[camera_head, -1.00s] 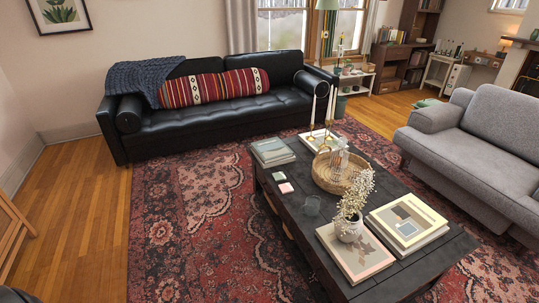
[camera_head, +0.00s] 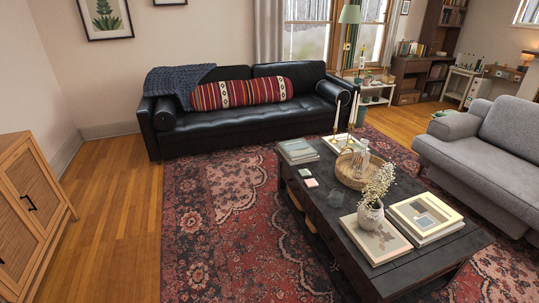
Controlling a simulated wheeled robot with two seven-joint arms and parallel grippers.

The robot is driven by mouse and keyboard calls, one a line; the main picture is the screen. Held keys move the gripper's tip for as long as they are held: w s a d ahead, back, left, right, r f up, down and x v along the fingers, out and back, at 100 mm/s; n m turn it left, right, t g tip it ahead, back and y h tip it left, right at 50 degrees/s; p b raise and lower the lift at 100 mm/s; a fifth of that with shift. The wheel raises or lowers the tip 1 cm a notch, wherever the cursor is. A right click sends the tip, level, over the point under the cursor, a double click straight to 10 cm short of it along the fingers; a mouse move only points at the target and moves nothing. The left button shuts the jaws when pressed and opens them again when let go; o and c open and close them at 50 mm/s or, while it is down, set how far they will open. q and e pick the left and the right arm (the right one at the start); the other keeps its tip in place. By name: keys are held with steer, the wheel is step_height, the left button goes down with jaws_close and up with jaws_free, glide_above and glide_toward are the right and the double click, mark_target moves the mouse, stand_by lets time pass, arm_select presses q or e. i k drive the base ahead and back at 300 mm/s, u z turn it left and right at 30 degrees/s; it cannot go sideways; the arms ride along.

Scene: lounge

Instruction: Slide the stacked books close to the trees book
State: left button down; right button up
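Stacked books (camera_head: 424,217) with a pale patterned cover lie at the near right of the dark coffee table (camera_head: 345,202). A single flat book (camera_head: 373,243) lies left of them, partly under a white vase of flowers (camera_head: 370,215). Another stack of books (camera_head: 297,151) sits at the table's far left corner, and a pale book (camera_head: 340,142) lies at the far right corner under the candlesticks. I cannot tell which cover shows trees. Neither of my grippers is in view.
A round woven tray (camera_head: 352,172) with glassware stands mid-table. Small coasters (camera_head: 307,178) and a glass (camera_head: 336,197) lie nearby. A black sofa (camera_head: 250,117), grey sofa (camera_head: 490,150) and wooden cabinet (camera_head: 30,215) surround the rug (camera_head: 225,230). Open floor lies left of the table.

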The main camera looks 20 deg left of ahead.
mark_target(298, 152)
steer(key=u, duration=0.7)
steer(key=i, duration=0.6)
steer(key=u, duration=0.8)
steer(key=i, duration=0.8)
steer(key=z, duration=0.65)
steer(key=i, duration=0.65)
steer(key=z, duration=0.8)
